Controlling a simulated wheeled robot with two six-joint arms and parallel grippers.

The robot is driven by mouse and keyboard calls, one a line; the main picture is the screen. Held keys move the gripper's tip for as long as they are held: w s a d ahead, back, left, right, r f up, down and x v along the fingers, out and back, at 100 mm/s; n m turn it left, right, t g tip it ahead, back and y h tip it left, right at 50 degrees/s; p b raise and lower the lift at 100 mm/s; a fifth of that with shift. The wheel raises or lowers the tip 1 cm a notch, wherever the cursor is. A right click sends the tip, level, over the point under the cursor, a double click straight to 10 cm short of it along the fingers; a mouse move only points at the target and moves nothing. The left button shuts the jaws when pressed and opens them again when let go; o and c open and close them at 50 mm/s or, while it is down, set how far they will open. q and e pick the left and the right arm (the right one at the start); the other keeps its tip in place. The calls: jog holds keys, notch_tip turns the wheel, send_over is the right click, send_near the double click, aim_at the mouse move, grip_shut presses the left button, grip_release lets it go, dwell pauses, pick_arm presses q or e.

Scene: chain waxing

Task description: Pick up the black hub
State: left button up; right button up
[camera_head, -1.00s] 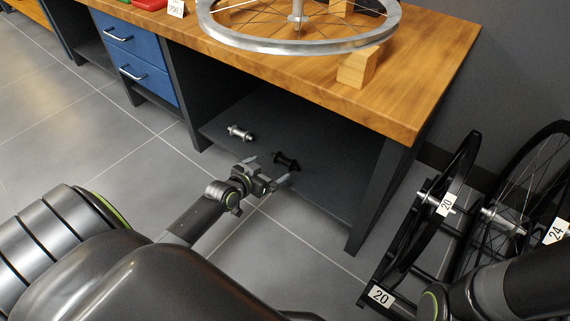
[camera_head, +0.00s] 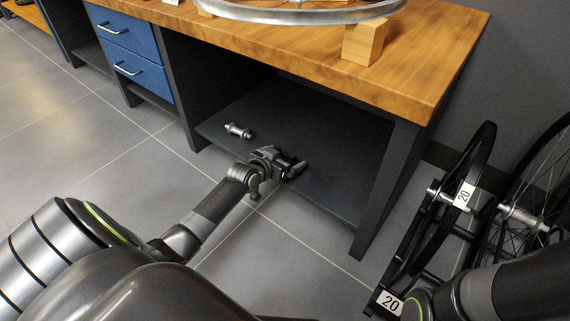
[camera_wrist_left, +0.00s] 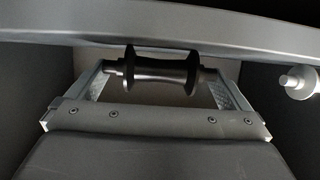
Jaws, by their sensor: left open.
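The black hub (camera_wrist_left: 160,70) lies between the two open fingers of my left gripper (camera_wrist_left: 158,84) in the left wrist view. Its thin axle ends point toward each finger. In the head view my left gripper (camera_head: 289,168) is at the lower shelf under the bench, and the hub (camera_head: 286,160) is mostly hidden behind it. The left gripper is open around the hub. I cannot tell whether the fingers touch it. My right gripper is not in view.
A silver hub (camera_head: 238,131) lies on the lower shelf (camera_head: 335,165) to the left; it also shows in the left wrist view (camera_wrist_left: 299,82). The wooden bench top (camera_head: 290,42) overhangs the shelf. A bench leg (camera_head: 384,190) and a rack with wheels (camera_head: 450,195) stand to the right.

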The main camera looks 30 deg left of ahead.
pick_arm(q)
jog(key=shift+w, duration=0.1)
jog(key=c, duration=0.8)
